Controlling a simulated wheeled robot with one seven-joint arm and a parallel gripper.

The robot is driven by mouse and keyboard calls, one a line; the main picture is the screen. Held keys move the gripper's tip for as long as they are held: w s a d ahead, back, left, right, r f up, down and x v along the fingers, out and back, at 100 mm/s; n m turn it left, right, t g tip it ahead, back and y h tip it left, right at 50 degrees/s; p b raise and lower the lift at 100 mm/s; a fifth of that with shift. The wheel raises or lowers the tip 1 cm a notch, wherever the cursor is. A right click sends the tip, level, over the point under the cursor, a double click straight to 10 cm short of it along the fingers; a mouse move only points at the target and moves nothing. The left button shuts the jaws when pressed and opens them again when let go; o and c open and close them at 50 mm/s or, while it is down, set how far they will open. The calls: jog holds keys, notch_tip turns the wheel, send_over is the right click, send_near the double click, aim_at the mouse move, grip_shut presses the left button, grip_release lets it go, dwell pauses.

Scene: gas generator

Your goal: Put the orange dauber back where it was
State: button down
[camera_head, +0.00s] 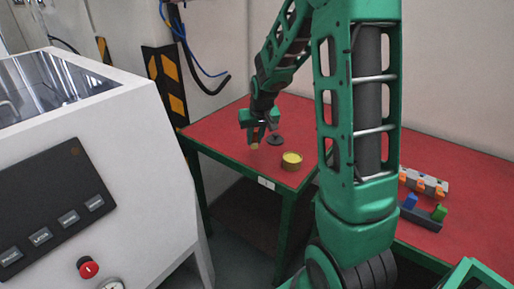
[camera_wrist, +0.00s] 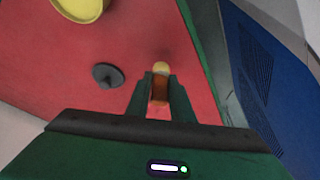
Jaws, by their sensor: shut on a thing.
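My gripper (camera_head: 257,136) is over the left part of the red table in the head view. Its fingers (camera_wrist: 158,82) are shut on the orange dauber (camera_wrist: 160,94) in the wrist view. The dauber is brownish orange with a pale yellow tip that sticks out past the fingertips. In the head view only a small pale end of the dauber (camera_head: 254,146) shows below the fingers. I cannot tell whether it touches the table. A yellow round tin (camera_head: 291,161) and a black disc with a knob (camera_head: 276,140) stand beside the gripper, apart from it.
The red table (camera_head: 222,135) has bare room around the gripper. On its right part are a grey rack (camera_head: 437,187) with orange pieces and a dark holder (camera_head: 422,217) with blue and green pieces. A white machine (camera_head: 150,190) stands at the left. My arm hides the table's middle.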

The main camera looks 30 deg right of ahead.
aim_at(257, 143)
jog(key=shift+d+f, duration=0.3)
jog(key=shift+d, duration=0.05)
notch_tip(257, 143, down, 4)
jog(key=shift+r, duration=0.1)
jog(key=c, duration=1.6)
grip_release()
jog(key=shift+o, duration=0.2)
jog(key=shift+r, duration=0.1)
jog(key=v, duration=1.2)
jog(key=s+a+m+g, duration=0.1)
jog(key=s+g, duration=0.1)
jog(key=s, duration=1.4)
jog(key=s+a+r+m+g+y, duration=0.1)
jog(key=s+a+m+g, duration=0.1)
jog(key=s, duration=1.4)
jog(key=shift+r, duration=0.3)
